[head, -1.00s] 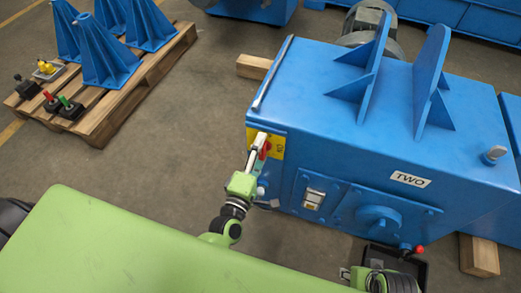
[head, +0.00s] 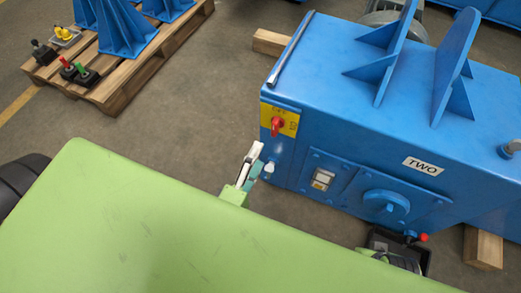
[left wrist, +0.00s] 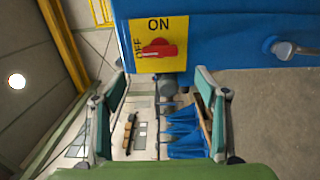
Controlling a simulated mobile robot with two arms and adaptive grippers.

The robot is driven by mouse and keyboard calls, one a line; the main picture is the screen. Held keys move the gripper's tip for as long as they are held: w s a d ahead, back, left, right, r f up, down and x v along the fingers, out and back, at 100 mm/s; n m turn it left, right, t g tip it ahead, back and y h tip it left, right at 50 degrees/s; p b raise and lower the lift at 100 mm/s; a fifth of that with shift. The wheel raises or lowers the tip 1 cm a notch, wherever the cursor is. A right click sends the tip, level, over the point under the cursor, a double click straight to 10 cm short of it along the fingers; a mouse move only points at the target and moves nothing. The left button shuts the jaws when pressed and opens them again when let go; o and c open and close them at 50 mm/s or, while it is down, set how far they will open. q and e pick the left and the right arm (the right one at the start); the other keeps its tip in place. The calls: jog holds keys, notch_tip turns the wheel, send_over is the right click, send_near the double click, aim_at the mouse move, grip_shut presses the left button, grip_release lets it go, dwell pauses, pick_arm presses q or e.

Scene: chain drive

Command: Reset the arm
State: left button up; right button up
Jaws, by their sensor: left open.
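My left gripper (head: 251,162) is open and empty in the head view, just beyond the edge of my green body. It is apart from the red rotary switch (head: 276,127) on its yellow plate (head: 292,118). In the left wrist view the two teal-padded fingers of the gripper (left wrist: 163,102) stand wide apart with nothing between them. The red switch handle (left wrist: 159,48) lies along the OFF direction there, and ON is printed at its side. My right gripper does not show clearly; only a bit of green and grey appears near the lower right.
The blue machine (head: 340,95) marked TWO fills the right side, with a round knob cover (head: 386,206) on its front. A black box (head: 425,257) with a red-knobbed lever stands below it. A pallet (head: 118,92) with blue brackets is at upper left. Floor between is clear.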

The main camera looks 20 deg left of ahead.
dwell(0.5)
